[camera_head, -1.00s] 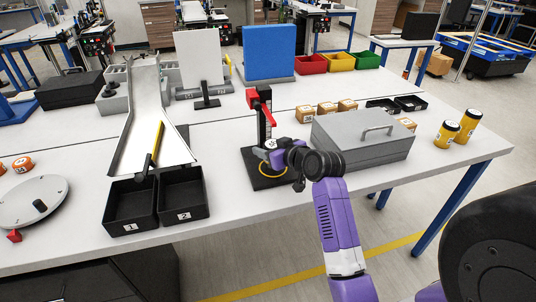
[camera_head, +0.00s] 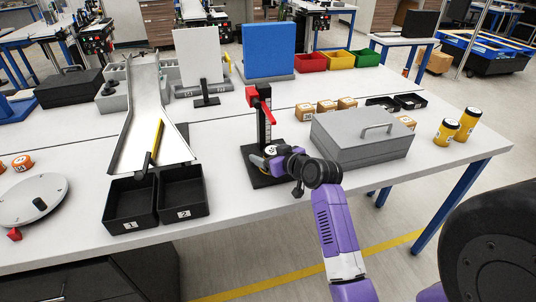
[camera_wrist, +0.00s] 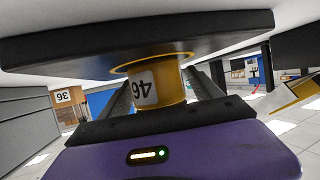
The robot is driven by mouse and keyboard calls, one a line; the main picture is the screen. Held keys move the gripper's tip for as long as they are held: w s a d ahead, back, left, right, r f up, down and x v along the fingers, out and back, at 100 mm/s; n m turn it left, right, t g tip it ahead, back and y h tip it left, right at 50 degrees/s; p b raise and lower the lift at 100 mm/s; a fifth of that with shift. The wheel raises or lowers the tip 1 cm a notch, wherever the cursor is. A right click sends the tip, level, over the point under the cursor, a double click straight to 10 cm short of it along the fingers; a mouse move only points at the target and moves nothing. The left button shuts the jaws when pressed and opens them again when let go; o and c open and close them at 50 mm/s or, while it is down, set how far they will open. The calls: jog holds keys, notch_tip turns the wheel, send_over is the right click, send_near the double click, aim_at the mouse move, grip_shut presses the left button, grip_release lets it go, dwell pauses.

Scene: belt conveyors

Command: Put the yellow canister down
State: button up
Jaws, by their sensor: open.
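The yellow canister (camera_wrist: 158,84), labelled 46, is between my gripper's fingers in the wrist view, which shows the scene upside down. Its end meets the black base plate (camera_wrist: 225,52) of the stand, inside a yellow ring (camera_wrist: 122,69). In the head view its pale top (camera_head: 270,150) shows at my gripper (camera_head: 262,159), low over the base in front of the post with the red lever (camera_head: 262,98). My gripper is open, with one finger (camera_wrist: 118,101) on each side of the canister. Most of the canister is hidden in the head view.
A grey case with a handle (camera_head: 350,142) stands close to the right of my gripper. Two yellow canisters (camera_head: 445,132) stand at the table's right end. Black bins 1 (camera_head: 130,222) and 2 (camera_head: 184,210) are at the left, below the chute (camera_head: 142,100). Small orange boxes (camera_head: 326,107) lie behind the case.

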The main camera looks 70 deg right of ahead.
jog(key=shift+r, duration=0.15)
jog(key=v, duration=1.2)
jog(key=shift+d+b, duration=0.1)
jog(key=shift+b, duration=0.2)
jog(key=shift+d+r, duration=0.2)
jog(key=shift+r, duration=0.1)
notch_tip(320, 180, up, 4)
jog(key=s+d+m+h, duration=0.2)
jog(key=h, duration=0.1)
jog(key=s+a+f+n+t+y, duration=0.1)
jog(key=a+f+t, duration=0.1)
jog(key=a, duration=1)
jog(key=s+a+f+n+t+y, duration=0.1)
jog(key=a+f+n+t, duration=0.1)
jog(key=a, duration=0.9)
jog(key=s+a+f+n+y, duration=0.2)
jog(key=s+a+y, duration=0.2)
jog(key=a, duration=0.4)
jog(key=s+a+f+n+y, duration=0.1)
jog(key=s+a+n+y, duration=0.2)
jog(key=s+a, duration=0.3)
jog(key=shift+s+a+f+g+y, duration=0.15)
jog(key=shift+a+f+g+y, duration=0.2)
jog(key=shift+a+y, duration=0.4)
